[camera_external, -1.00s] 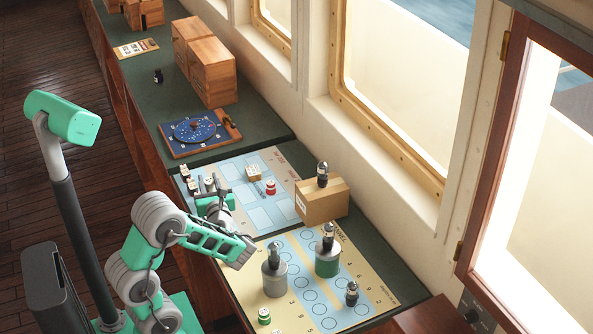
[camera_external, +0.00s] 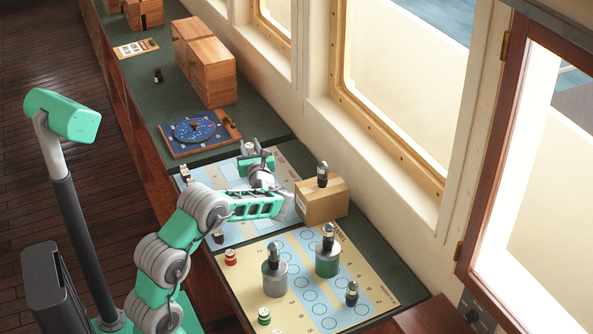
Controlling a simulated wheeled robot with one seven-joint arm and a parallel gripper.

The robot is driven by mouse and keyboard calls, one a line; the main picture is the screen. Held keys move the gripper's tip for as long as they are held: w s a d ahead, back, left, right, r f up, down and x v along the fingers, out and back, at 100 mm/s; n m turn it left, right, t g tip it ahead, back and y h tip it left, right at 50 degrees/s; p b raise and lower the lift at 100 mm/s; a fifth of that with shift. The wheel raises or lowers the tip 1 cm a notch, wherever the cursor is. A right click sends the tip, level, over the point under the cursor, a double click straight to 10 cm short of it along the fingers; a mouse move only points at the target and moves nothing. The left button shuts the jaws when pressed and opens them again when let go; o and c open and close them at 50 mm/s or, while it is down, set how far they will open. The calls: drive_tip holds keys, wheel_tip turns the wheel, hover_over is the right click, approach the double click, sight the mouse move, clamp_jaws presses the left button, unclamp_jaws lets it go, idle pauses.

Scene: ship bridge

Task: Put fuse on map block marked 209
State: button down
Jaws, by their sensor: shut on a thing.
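My gripper (camera_external: 254,158) is over the blue part of the map sheet (camera_external: 285,165), left of the cardboard box. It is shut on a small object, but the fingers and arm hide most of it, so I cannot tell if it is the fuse. The small blocks on this part of the map are mostly hidden behind my gripper and wrist. One small block (camera_external: 186,172) shows at the map's left edge. The number 209 is not readable on any block.
A cardboard box (camera_external: 325,203) with a dark piece on top stands right of my gripper. Nearer are a grey cylinder (camera_external: 275,283), a green-and-grey cylinder (camera_external: 327,264), a red piece (camera_external: 230,258) and a green piece (camera_external: 264,316). A blue dial board (camera_external: 197,131) lies behind.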

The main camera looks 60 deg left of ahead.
drive_tip(key=shift+w+a+f, duration=0.5)
drive_tip(key=shift+f, duration=2.05)
drive_tip(key=c, duration=1.1)
unclamp_jaws()
drive_tip(key=shift+w+r, duration=0.1)
drive_tip(key=d, duration=0.2)
drive_tip(key=s+d, duration=0.1)
drive_tip(key=d, duration=0.4)
drive_tip(key=shift+s+d+b, duration=0.2)
drive_tip(key=shift+s+b, duration=0.05)
drive_tip(key=shift+b, duration=0.05)
